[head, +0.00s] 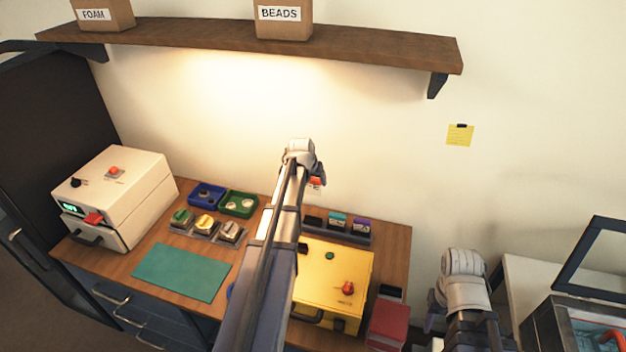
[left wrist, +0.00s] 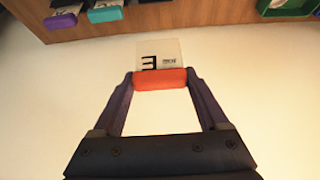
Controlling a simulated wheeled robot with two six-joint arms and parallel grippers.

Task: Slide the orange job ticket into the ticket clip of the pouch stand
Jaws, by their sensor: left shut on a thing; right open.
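The orange job ticket (left wrist: 160,79) is an orange bar with a pale card printed with a dark letter. My left gripper (left wrist: 160,88) is shut on the orange bar, one finger at each end. In the head view a bit of the orange ticket (head: 315,182) shows beside my left gripper (head: 314,177), above the back of the bench; my arm covers much of it. My right gripper (head: 436,318) is open, low at the right and mostly hidden by its own wrist. I cannot make out the pouch stand or its ticket clip for certain.
A dark rack (head: 345,236) with black, teal and purple labelled pieces stands behind a yellow box (head: 330,275). Blue (head: 206,192) and green (head: 241,203) trays, a teal mat (head: 181,271) and a white machine (head: 130,190) are to the left. A shelf (head: 350,50) hangs above.

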